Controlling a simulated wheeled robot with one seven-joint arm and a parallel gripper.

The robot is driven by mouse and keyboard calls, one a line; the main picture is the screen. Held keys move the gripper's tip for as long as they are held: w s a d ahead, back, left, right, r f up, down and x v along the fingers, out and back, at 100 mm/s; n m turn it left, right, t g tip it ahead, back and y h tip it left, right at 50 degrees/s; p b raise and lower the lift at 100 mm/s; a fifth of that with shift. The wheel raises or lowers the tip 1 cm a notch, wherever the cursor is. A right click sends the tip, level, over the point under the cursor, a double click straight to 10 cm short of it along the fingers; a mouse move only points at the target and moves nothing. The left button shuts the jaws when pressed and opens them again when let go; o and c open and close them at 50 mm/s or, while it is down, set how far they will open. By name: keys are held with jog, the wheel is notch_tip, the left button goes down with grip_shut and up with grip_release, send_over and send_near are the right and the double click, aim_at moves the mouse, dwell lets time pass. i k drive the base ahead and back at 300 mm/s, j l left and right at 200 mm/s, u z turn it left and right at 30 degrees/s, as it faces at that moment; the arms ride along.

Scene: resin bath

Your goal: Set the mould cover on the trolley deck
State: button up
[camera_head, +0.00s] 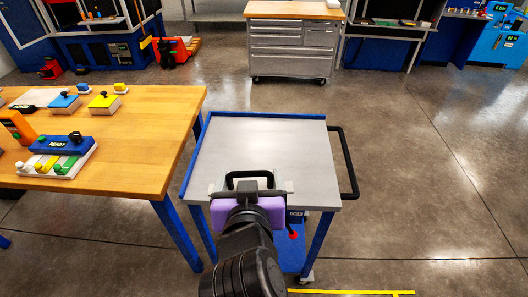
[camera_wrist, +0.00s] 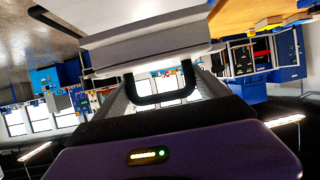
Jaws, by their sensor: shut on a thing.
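The trolley deck (camera_head: 262,140) is a bare light grey top with a blue rim at its far and left edges. My gripper (camera_head: 250,187) is over the deck's near edge. It is shut on the black handle of the pale grey mould cover (camera_wrist: 150,40), which fills the top middle of the wrist view. In that view the handle stands between the fingers of my gripper (camera_wrist: 162,92). In the head view my wrist hides most of the cover, and I cannot tell whether it touches the deck.
A wooden table (camera_head: 150,130) stands close to the trolley's left, with several coloured blocks and devices on it. A black push handle (camera_head: 345,165) sticks out on the trolley's right. A steel drawer cabinet (camera_head: 293,45) stands behind. Open floor lies to the right.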

aim_at(263, 164)
jog(key=i, duration=0.95)
